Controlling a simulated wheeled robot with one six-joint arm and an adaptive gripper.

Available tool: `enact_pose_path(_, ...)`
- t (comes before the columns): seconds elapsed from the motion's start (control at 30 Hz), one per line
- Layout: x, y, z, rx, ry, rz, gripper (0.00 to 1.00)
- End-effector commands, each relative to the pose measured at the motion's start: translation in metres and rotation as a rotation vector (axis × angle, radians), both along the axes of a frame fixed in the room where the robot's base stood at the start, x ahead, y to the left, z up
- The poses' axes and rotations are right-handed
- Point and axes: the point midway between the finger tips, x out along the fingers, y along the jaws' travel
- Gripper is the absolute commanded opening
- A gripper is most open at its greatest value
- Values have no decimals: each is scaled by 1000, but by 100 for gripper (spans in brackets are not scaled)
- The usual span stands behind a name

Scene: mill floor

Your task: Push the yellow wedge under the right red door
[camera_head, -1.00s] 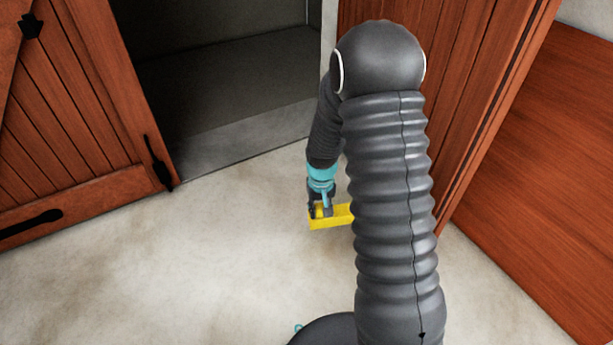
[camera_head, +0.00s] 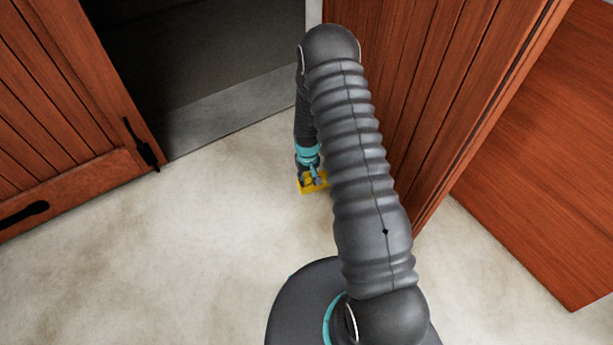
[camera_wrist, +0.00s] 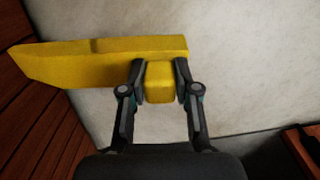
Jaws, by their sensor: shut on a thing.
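The yellow wedge (camera_wrist: 95,65) lies across the top left of the wrist view, its thin end pointing left toward red wood planks. My gripper (camera_wrist: 160,75) is shut on the block-like grip of the wedge. In the head view the wedge (camera_head: 308,188) is low at the floor, and my arm hides its right part. My gripper (camera_head: 311,176) is just above it there. The right red door (camera_head: 440,90) stands open behind my arm. My arm hides part of its lower edge, so I cannot tell whether the wedge tip is under it.
The left red door (camera_head: 60,110) with black fittings stands at the left. A dark doorway (camera_head: 200,60) with a grey sill (camera_head: 235,110) lies between the doors. A reddish wooden panel (camera_head: 540,150) is at the right. The pale floor (camera_head: 150,250) is clear at the front left.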

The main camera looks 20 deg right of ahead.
Motion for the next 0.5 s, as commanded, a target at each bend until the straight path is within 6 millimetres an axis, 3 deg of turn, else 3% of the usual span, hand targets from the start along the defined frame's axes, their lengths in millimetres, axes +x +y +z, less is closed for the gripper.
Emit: enact_pose_path(0.5, 1, 0, -37, 0, 0, 6, 0)
